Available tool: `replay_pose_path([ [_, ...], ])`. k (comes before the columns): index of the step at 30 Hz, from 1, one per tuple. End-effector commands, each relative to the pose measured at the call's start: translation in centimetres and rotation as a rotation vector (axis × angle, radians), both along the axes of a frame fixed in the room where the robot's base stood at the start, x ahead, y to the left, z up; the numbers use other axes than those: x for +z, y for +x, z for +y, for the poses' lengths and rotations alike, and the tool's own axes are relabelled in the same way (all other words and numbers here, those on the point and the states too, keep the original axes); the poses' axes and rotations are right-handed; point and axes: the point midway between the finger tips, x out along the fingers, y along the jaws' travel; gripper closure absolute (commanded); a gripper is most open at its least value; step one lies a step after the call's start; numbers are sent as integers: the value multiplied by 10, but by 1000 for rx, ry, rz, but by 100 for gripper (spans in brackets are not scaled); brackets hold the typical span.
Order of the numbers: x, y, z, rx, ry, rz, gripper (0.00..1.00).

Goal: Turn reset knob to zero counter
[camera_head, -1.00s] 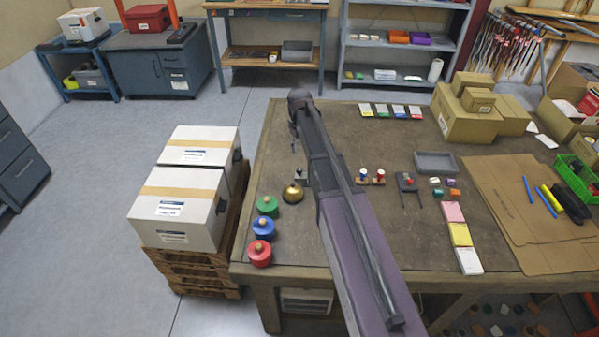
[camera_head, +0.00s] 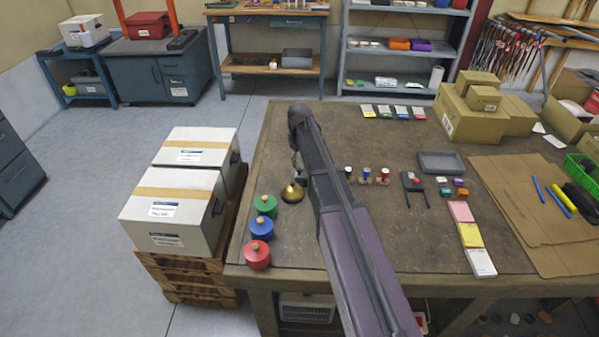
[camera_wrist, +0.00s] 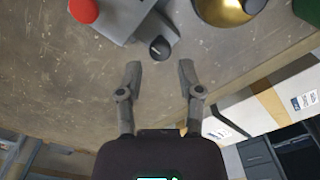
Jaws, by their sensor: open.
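In the wrist view a grey counter housing (camera_wrist: 126,14) lies at the top, with a red button (camera_wrist: 84,11) on its left part. A round black knob (camera_wrist: 160,48) sticks out from its near side. My gripper (camera_wrist: 160,74) is open and empty. Its two fingers point at the housing, and the knob shows centred just beyond the gap between the fingertips. I cannot tell the exact height difference. In the head view my gripper (camera_head: 297,165) is beside the brass dome, and my arm hides most of the counter. The counter's digits are not visible.
The brass dome (camera_head: 292,192) stands close to the counter; it also shows in the wrist view (camera_wrist: 226,8). Green (camera_head: 265,205), blue (camera_head: 261,228) and red (camera_head: 257,254) round pieces line the bench's left edge. White boxes (camera_head: 180,195) stand on a pallet beyond it.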

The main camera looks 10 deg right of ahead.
Motion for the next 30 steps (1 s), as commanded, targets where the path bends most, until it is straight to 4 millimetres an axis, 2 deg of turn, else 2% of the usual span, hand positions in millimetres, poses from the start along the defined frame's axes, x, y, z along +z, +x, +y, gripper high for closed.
replay_pose_path([
  [3, -13, 0, 0, 0, 0, 0, 52],
  [12, -30, 0, 0, 0, 0, 0, 52],
  [28, -34, 0, 0, 0, 0, 0, 52],
  [29, -34, 0, 0, 0, 0, 0, 58],
  [30, -34, 0, 0, 0, 0, 0, 70],
])
